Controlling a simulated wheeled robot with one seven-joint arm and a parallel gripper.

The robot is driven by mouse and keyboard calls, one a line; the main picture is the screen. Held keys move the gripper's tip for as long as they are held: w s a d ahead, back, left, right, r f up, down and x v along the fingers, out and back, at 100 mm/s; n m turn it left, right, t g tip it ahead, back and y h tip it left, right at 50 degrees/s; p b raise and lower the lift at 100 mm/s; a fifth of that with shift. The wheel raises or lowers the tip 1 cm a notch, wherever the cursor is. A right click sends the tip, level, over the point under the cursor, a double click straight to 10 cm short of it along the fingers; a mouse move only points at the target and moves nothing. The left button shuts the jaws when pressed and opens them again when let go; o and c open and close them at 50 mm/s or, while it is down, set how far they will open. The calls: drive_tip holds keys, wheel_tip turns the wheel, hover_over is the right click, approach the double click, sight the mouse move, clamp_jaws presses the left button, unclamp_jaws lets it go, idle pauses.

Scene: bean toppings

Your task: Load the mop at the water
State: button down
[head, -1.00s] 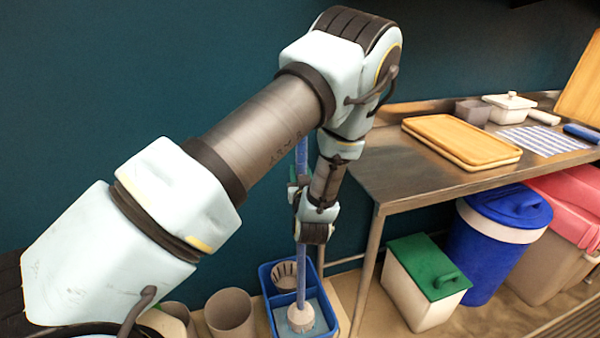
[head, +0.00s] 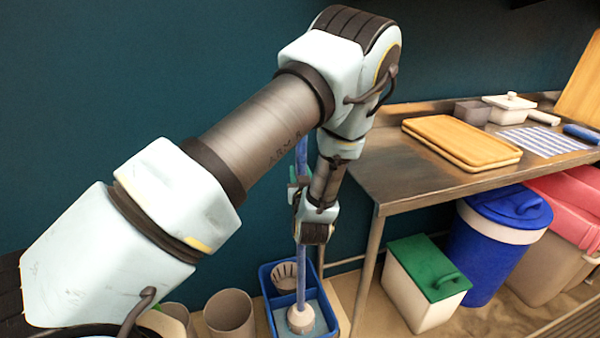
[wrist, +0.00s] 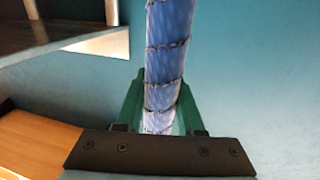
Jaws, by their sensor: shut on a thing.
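The mop has a long blue handle (head: 301,270) and a pale round head (head: 301,319). It stands roughly upright with its head down in the blue bucket (head: 268,300), in the compartment with light blue water (head: 318,322). A round basket-like wringer (head: 286,276) sits in the bucket's back compartment. My gripper (wrist: 160,115) is shut on the handle, with a green finger on each side of it in the wrist view. In the head view my wrist partly hides the handle. How deep the head sits in the water is hard to tell.
A steel table (head: 400,188) with wooden boards (head: 460,143) stands right of the bucket, its leg (head: 368,275) close by. A green-lidded bin (head: 425,285) and a blue bin (head: 495,245) stand under it. An open grey-brown container (head: 229,315) stands left of the bucket.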

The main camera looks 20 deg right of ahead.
wheel_tip(320, 180, up, 7)
drive_tip(key=p, duration=0.3)
idle(0.5)
idle(1.0)
